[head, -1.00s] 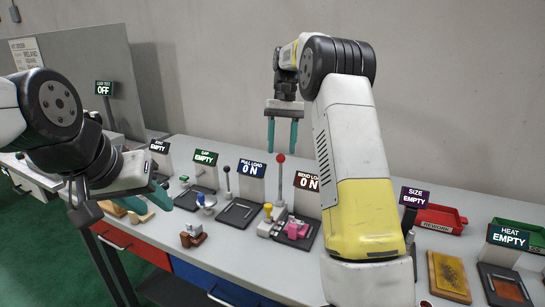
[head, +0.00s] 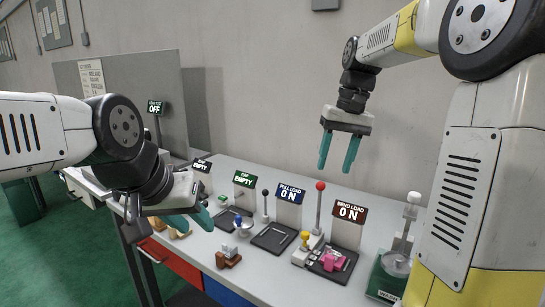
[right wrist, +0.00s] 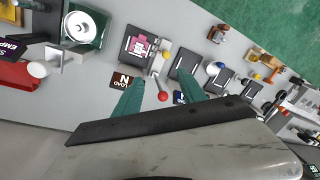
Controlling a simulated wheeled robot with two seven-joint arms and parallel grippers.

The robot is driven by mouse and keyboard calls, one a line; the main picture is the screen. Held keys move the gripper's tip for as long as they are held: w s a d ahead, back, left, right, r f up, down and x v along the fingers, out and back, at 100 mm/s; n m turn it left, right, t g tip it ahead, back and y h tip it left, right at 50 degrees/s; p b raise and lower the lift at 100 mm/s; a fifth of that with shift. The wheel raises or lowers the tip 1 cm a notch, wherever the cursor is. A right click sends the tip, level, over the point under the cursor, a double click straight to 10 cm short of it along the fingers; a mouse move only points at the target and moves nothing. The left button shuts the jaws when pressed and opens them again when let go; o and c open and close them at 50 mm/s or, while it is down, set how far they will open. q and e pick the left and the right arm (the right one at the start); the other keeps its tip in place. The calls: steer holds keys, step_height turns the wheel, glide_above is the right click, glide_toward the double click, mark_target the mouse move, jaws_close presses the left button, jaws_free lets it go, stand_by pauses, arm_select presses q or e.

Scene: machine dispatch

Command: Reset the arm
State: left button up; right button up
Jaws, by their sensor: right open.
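My right gripper (head: 336,162) is open and empty, pointing down in the air above the back of the bench. Its two teal fingers also show apart in the right wrist view (right wrist: 160,84), with nothing between them. My right arm fills the right side of the head view, its elbow raised. My left gripper (head: 194,214) is low over the front left of the bench. Its fingers are seen edge-on and partly hidden, so I cannot tell whether it is open.
The bench (head: 268,275) carries the BEND LOAD sign (head: 350,213), reading ON, a red-knobbed lever (head: 319,205), a pink part (head: 332,260) on a dark plate, and a brown-and-white block (head: 228,257). A green-based machine (head: 388,280) stands at right. The wall is behind.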

steer(key=s+f+t, duration=0.2)
steer(key=s+t, duration=0.1)
steer(key=s, duration=0.6)
steer(key=s+a+f+t, duration=0.1)
steer(key=s+f+t, duration=0.1)
steer(key=s, duration=0.7)
steer(key=shift+s+a+f+t, duration=0.25)
steer(key=shift+f+t, duration=0.05)
steer(key=shift+t, duration=0.1)
stand_by(0.6)
